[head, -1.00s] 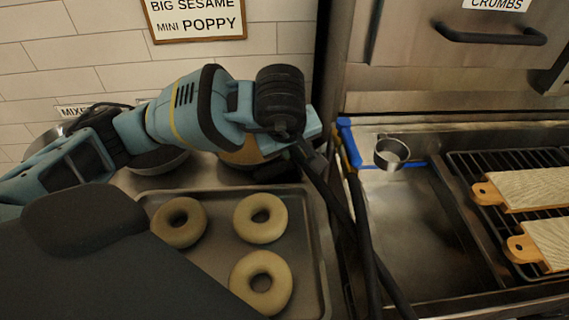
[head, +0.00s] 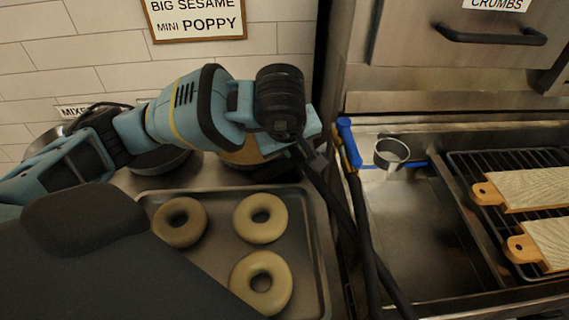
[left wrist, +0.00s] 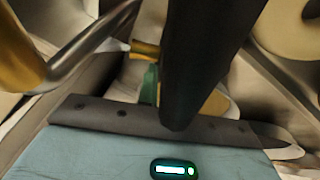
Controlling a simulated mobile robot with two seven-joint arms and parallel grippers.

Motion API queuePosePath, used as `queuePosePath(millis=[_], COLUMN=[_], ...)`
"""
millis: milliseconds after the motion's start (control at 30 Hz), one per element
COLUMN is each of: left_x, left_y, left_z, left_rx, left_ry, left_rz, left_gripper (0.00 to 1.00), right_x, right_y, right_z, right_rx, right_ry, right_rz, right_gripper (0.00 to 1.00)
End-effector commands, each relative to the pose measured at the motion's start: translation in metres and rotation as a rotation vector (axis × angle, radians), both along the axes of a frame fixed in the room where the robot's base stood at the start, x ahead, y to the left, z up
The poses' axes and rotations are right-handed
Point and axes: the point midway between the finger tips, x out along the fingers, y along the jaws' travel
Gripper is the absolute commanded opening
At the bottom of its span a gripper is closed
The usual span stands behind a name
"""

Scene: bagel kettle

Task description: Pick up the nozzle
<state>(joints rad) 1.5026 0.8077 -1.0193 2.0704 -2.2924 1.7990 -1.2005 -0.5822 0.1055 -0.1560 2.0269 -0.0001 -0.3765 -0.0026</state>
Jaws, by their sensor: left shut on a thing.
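My left gripper (head: 312,155) is in the middle of the head view, at the gap between the counter and the sink; its fingers are mostly hidden by the wrist. In the left wrist view it is shut on a dark, rod-like part that I take to be the nozzle (left wrist: 203,55). That part crosses in front of the palm and hides what is behind it. In the head view dark hose-like lengths (head: 365,225) run down from beside the gripper. My right gripper is not in view.
A tray (head: 322,270) with bagels (head: 261,218) lies below my left arm. A blue-handled fitting (head: 348,145) and a small metal cup (head: 379,158) are at the sink's (head: 420,235) back left. Boards (head: 530,190) lie on a rack at right.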

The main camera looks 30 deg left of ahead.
Motion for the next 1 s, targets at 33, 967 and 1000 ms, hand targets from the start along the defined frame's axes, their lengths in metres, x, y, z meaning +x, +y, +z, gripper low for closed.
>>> queuePosePath(millis=[33, 967, 1000], left_x=[0.0, -0.013, -0.018], left_y=[-0.001, -0.006, -0.008], left_z=[-0.001, 0.015, 0.018], left_rx=[-0.002, -0.002, -0.002], left_ry=[0.002, -0.002, -0.003], left_rz=[-0.001, -0.003, -0.004], left_gripper=[0.0, 0.0, 0.0], right_x=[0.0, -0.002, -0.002], right_y=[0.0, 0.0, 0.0], right_z=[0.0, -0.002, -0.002], right_rx=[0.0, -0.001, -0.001], right_ry=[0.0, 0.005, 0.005], right_rz=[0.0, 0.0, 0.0], right_gripper=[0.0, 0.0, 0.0])
